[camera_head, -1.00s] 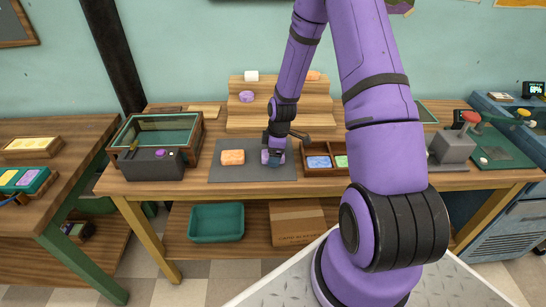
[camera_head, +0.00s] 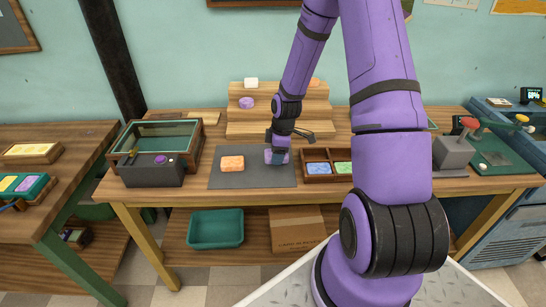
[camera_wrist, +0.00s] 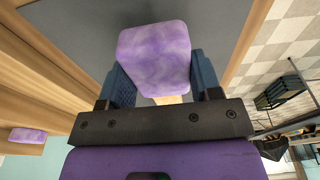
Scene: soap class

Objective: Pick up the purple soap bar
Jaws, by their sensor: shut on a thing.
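A purple marbled soap bar (camera_wrist: 154,58) is between the two blue fingers of my gripper (camera_wrist: 160,80) in the wrist view, with a finger against each side. In the head view my gripper (camera_head: 277,157) is low over the right part of the dark grey mat (camera_head: 225,180), and the purple soap (camera_head: 268,156) shows only partly around the fingers. I cannot tell how far the bar is above the mat. A second purple soap (camera_head: 247,103) sits on the stepped wooden shelf and also shows in the wrist view (camera_wrist: 28,135).
An orange soap (camera_head: 232,163) lies on the mat to the left. A wooden tray (camera_head: 326,179) with blue and green soaps is close to the right. A glass-topped case (camera_head: 160,140) and a dark box with a purple button (camera_head: 152,169) stand further left.

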